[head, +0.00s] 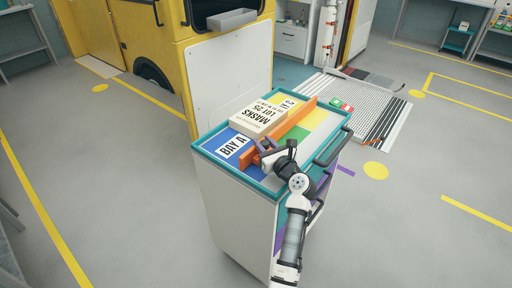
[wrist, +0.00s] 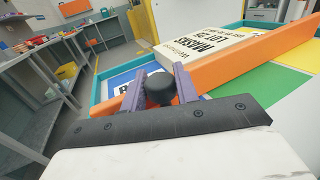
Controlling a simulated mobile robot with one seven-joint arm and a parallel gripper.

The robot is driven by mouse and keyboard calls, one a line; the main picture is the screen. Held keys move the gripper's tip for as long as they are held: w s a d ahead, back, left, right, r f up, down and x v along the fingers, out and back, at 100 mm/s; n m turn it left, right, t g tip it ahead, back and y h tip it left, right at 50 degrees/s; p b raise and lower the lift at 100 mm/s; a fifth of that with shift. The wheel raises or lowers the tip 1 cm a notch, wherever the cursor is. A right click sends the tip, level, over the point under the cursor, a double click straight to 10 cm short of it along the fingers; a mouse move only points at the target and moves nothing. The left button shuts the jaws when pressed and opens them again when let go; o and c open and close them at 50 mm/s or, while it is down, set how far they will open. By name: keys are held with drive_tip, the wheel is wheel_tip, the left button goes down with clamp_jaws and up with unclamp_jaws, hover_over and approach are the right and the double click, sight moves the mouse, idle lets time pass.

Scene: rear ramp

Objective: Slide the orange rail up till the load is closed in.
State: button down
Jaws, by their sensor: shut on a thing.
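The orange rail (head: 298,116) lies across the top of the cart (head: 205,141), running from near my gripper to the far edge. It also shows in the wrist view (wrist: 250,56). The load, a cream box marked MASKS LOT 25 (head: 250,121), lies flat on the rail's left side. In the wrist view the box (wrist: 205,45) is just behind the rail; I cannot tell whether they touch. My gripper (head: 263,147) is at the rail's near end. In the wrist view its two purple fingers (wrist: 160,88) are shut on a black knob (wrist: 160,91) at the rail.
The cart top has a teal rim, a blue BAY A panel (head: 233,147), and yellow and green patches (head: 294,137). A white upright panel (head: 232,80) and a yellow van (head: 160,40) stand behind. A ribbed ramp (head: 352,100) lies right.

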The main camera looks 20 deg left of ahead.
drive_tip(key=d, duration=0.1)
drive_tip(key=s+d+p, duration=0.1)
drive_tip(key=shift+s+d+r, duration=0.1)
drive_tip(key=shift+d+r, duration=0.05)
drive_tip(key=shift+d, duration=0.45)
drive_tip(key=shift+f, duration=0.2)
drive_tip(key=c, duration=1.1)
unclamp_jaws()
drive_tip(key=b+v, duration=0.3)
drive_tip(key=v, duration=1)
drive_tip(key=shift+s+d, duration=0.25)
drive_tip(key=shift+d, duration=0.1)
